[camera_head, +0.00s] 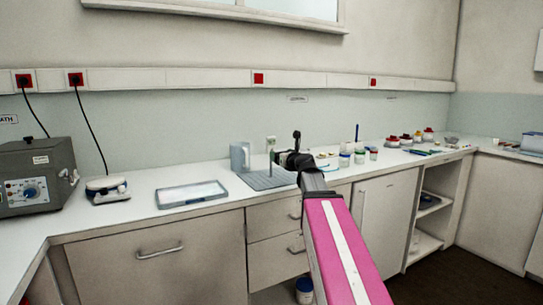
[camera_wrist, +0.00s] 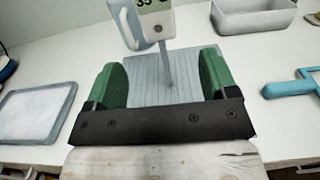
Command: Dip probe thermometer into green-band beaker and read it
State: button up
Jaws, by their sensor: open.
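The probe thermometer has a pale head with a display (camera_head: 271,142) and a thin stem pointing down over a grey ribbed mat (camera_head: 262,182). In the wrist view its head (camera_wrist: 155,25) is cut off by the top edge, and its stem (camera_wrist: 168,68) shows between and beyond my fingers. My gripper (camera_head: 291,160) is open, with its green fingers apart (camera_wrist: 163,80) and nothing held. Its arm hides part of the counter in the head view. A small pale beaker with a green band (camera_head: 345,159) stands among similar small vessels right of my gripper.
A grey upright jug-like vessel (camera_head: 240,156) stands beside the thermometer. A shallow tray (camera_head: 191,194) lies to the left. In the wrist view a pale bin (camera_wrist: 254,18) and a blue-handled tool (camera_wrist: 290,87) lie to the right. Several red-topped jars (camera_head: 405,140) stand farther right.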

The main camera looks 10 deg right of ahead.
aim_at(271, 149)
jog(key=x, duration=1)
jog(key=shift+r, duration=0.15)
jog(key=shift+s, duration=0.1)
jog(key=c, duration=1.1)
